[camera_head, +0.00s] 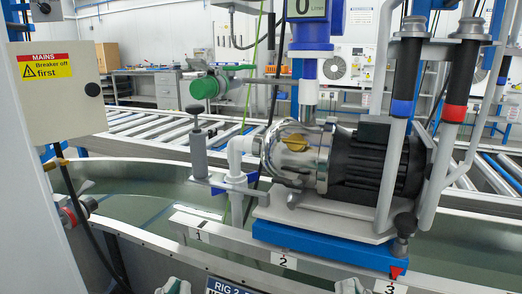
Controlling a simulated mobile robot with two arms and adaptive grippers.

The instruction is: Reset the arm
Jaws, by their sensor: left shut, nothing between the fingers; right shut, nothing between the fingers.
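My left gripper (173,286) shows only as a small grey part at the bottom edge, left of centre. My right gripper (349,286) shows the same way, right of centre. Both are shut and empty, in front of and below the test rig's front rail (230,237). Most of each gripper and both arms are cut off by the frame. Neither is seen touching anything.
Blue- and red-banded hoses (462,75) rise at right. A breaker box (55,95) is at left, a water tank (130,185) behind.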

